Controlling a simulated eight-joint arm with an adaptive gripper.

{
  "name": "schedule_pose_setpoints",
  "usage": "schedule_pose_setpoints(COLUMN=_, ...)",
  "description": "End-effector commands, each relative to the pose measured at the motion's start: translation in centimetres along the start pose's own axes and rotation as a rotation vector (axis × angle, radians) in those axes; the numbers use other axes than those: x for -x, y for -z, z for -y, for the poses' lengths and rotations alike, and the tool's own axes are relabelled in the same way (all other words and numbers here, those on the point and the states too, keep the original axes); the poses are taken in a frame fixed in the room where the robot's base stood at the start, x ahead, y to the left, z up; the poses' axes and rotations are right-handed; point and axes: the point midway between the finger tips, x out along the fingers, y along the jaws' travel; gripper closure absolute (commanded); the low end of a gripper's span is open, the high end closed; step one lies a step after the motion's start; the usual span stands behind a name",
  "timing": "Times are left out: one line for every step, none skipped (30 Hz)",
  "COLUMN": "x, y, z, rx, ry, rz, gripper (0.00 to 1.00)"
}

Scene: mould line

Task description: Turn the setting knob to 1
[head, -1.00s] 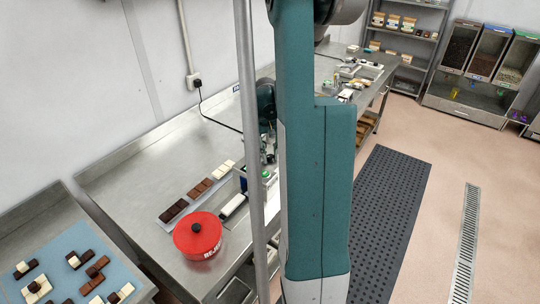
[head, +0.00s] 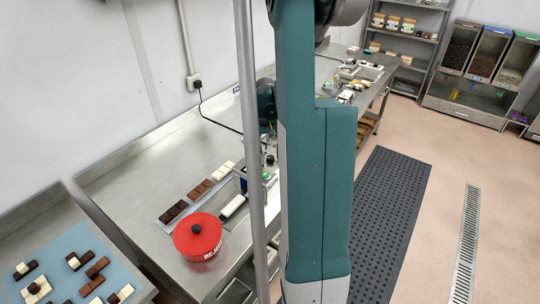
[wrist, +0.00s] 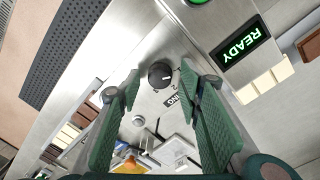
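The setting knob (wrist: 160,74) is a round dark knob on a steel panel in the wrist view. A short white mark on it points to the right of that picture. Printed lettering beside it is upside down and partly hidden; I read "ING" and what looks like a 2. My gripper (wrist: 160,77) is open, one green finger on each side of the knob, with visible gaps between fingertips and knob. I cannot tell how far above the panel the tips are. In the head view the gripper is mostly hidden behind my arm and a pole.
A lit READY display (wrist: 241,43) and a green button (wrist: 197,2) are on the panel near the knob. A red lidded tub (head: 198,238) and chocolate bars (head: 199,188) stand on the steel table (head: 130,181) beside the machine. The table's back left is clear.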

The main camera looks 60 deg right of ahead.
Motion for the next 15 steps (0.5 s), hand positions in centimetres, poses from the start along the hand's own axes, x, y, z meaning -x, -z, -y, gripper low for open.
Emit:
schedule_pose_setpoints(x=0.3, y=0.0, z=0.0, rx=0.000, ry=0.000, rz=0.000, gripper=0.64)
schedule_pose_setpoints(x=0.4, y=0.0, z=0.0, rx=0.000, ry=0.000, rz=0.000, gripper=0.64)
schedule_pose_setpoints(x=0.7, y=-0.1, z=0.0, rx=0.000, ry=0.000, rz=0.000, gripper=0.64)
schedule_pose_setpoints(x=1.0, y=-0.1, z=0.0, rx=0.000, ry=0.000, rz=0.000, gripper=0.64)
schedule_pose_setpoints(x=1.2, y=0.0, z=0.0, rx=0.000, ry=0.000, rz=0.000, gripper=0.64)
schedule_pose_setpoints(x=1.6, y=0.0, z=0.0, rx=0.000, ry=0.000, rz=0.000, gripper=0.64)
schedule_pose_setpoints(x=2.0, y=0.0, z=0.0, rx=0.000, ry=0.000, rz=0.000, gripper=0.64)
schedule_pose_setpoints(x=2.3, y=0.0, z=0.0, rx=0.000, ry=0.000, rz=0.000, gripper=0.64)
schedule_pose_setpoints(x=2.8, y=0.0, z=0.0, rx=0.000, ry=0.000, rz=0.000, gripper=0.64)
schedule_pose_setpoints(x=3.3, y=0.0, z=0.0, rx=0.000, ry=0.000, rz=0.000, gripper=0.64)
schedule_pose_setpoints(x=3.7, y=0.0, z=0.0, rx=0.000, ry=0.000, rz=0.000, gripper=0.64)
schedule_pose_setpoints(x=4.3, y=-0.1, z=0.0, rx=0.000, ry=0.000, rz=0.000, gripper=0.64)
schedule_pose_setpoints(x=4.7, y=0.0, z=0.0, rx=0.000, ry=0.000, rz=0.000, gripper=0.64)
schedule_pose_setpoints(x=5.2, y=0.0, z=0.0, rx=0.000, ry=0.000, rz=0.000, gripper=0.64)
schedule_pose_setpoints(x=5.9, y=0.0, z=0.0, rx=0.000, ry=0.000, rz=0.000, gripper=0.64)
